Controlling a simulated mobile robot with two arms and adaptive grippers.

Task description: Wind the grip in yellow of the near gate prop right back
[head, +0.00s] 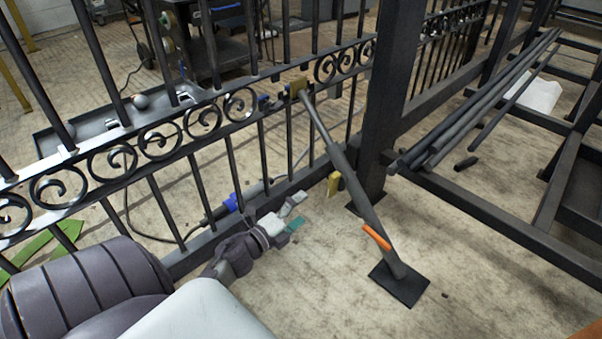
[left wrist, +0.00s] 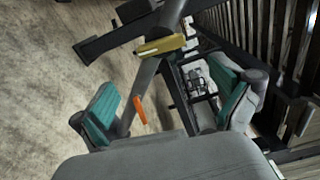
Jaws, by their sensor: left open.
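The near gate prop (head: 345,170) is a dark bar slanting from the scrolled gate (head: 165,140) down to a square plate (head: 399,285) on the floor. A yellow grip (head: 333,184) shows beside the bar's middle; it also shows in the left wrist view (left wrist: 160,46), across the bar. An orange grip (head: 376,237) sits lower on the bar and shows in the left wrist view (left wrist: 140,108). My left gripper (head: 294,213) is open and empty, left of the bar and short of the yellow grip. Its teal-padded fingers (left wrist: 170,103) stand apart. My right gripper is not in view.
A dark post (head: 388,90) stands just behind the prop. Dark bars (head: 475,105) lie on a frame (head: 500,225) at the right. A power tool with a blue part (head: 232,202) lies near the gate's foot. The floor in front of the prop's plate is clear.

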